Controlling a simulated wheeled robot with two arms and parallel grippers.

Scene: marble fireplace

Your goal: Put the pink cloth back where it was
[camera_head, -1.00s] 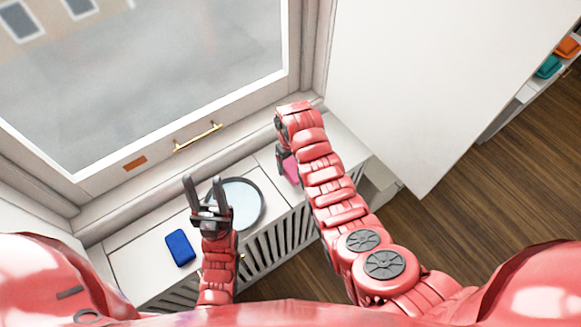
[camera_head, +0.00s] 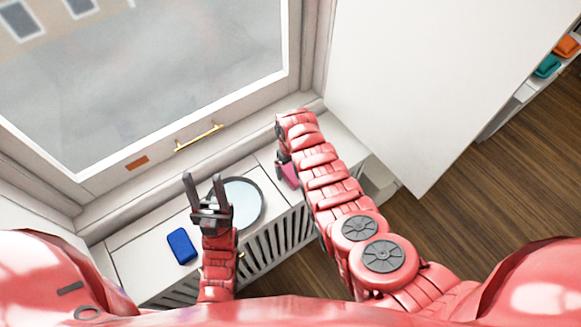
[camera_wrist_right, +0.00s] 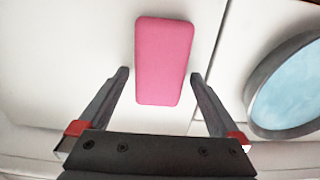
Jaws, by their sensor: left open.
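The pink cloth (camera_head: 289,174), a flat rounded block shape, lies on the white ledge and is partly hidden by my right arm in the head view. In the right wrist view the whole pink cloth (camera_wrist_right: 164,60) shows. My right gripper (camera_wrist_right: 160,76) is open, with its two fingertips on either side of the cloth's near half and gaps on both sides. I cannot tell the height of the fingers over the ledge. My left gripper (camera_head: 203,180) is open and empty, pointing toward the window beside the round mirror.
The round dark-rimmed mirror (camera_head: 244,203) lies on the ledge (camera_head: 140,262), with a blue block (camera_head: 181,246) to its left. The window with a brass handle (camera_head: 199,137) stands behind. A white panel (camera_head: 420,80) is at right. Orange (camera_head: 566,46) and teal (camera_head: 547,66) items sit on a far shelf.

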